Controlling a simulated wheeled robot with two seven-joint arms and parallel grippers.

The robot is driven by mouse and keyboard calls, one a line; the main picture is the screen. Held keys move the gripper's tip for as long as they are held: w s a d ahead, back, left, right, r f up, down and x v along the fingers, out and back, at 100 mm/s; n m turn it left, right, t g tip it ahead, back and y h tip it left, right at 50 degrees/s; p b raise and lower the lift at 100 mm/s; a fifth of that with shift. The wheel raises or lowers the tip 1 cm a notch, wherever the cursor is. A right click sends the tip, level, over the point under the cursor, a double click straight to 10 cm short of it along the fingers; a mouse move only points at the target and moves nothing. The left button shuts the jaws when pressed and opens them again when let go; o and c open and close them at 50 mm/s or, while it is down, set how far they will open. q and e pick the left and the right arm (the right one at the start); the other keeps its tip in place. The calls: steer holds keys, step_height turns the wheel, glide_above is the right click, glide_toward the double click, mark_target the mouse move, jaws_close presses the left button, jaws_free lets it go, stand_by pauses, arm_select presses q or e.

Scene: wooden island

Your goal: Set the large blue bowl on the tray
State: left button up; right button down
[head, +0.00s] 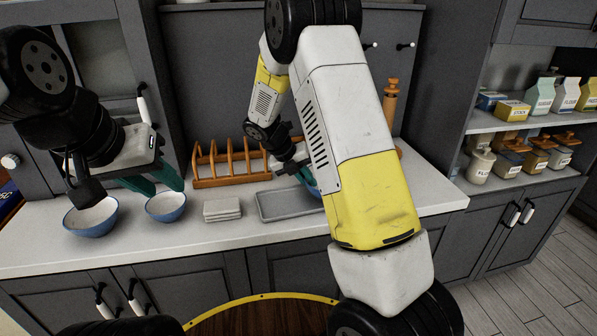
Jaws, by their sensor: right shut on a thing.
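A grey rectangular tray (284,217) lies on the white counter, its right end hidden behind my right arm. My right gripper (303,178) is shut on a blue bowl (314,191) at the tray's right part. Only a sliver of this bowl shows; I cannot tell its full size or whether it touches the tray.
A stack of pale square coasters (222,210) lies between the smaller bowl and the tray. A wooden rack (231,167) stands behind the tray, and a wooden rolling pin or mill (390,102) stands farther right. The counter (200,248) is clear along its front edge.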

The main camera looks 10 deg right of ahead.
steer(key=c, duration=1.6)
jaws_free()
steer(key=shift+o, duration=0.2)
steer(key=shift+r, duration=0.1)
steer(key=v, duration=1.2)
steer(key=s+d+r+m+t+y, duration=0.1)
steer(key=s+r+m, duration=0.3)
steer(key=s+m, duration=0.4)
steer(key=s+d+r+m+t+y, duration=0.1)
steer(key=s+r+m+t+y, duration=0.1)
steer(key=s+m, duration=0.7)
steer(key=s+d+r+m+t+y, duration=0.1)
steer(key=s+r+m+y, duration=0.4)
steer(key=s+m, duration=0.4)
steer(key=shift+d+r+m+t, duration=0.35)
steer(key=shift+d+m+t, duration=0.05)
steer(key=shift+m, duration=3.1)
